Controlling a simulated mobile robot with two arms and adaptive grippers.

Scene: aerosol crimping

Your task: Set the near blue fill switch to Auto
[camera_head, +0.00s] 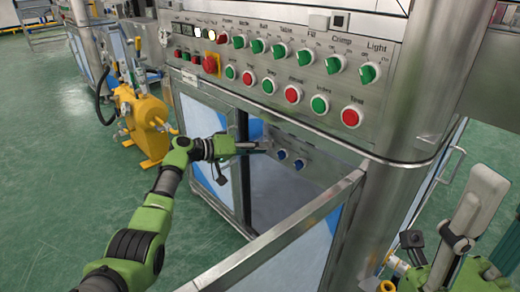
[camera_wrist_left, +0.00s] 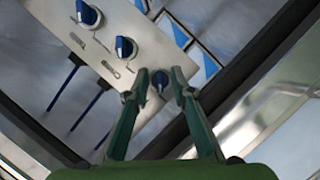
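A grey metal panel (camera_head: 318,172) with blue rotary switches sits low inside the machine's open cabinet. In the head view two blue switches, a middle one (camera_head: 281,154) and a right one (camera_head: 299,164), show to the right of my left gripper (camera_head: 264,147). The left wrist view shows three in a row: one at the upper left (camera_wrist_left: 88,15), one in the middle (camera_wrist_left: 125,47) and one (camera_wrist_left: 160,80) between my left fingertips (camera_wrist_left: 159,76). The fingers are apart, one on each side of that switch; contact cannot be told. My right gripper (camera_head: 440,240) is at the lower right, its fingers unclear.
Above the cabinet is a control panel (camera_head: 270,62) with green and red knobs and a red emergency stop (camera_head: 210,63). An open framed door (camera_head: 290,245) stands in front of the cabinet, right of my left arm. A metal post (camera_head: 420,90) rises at the right.

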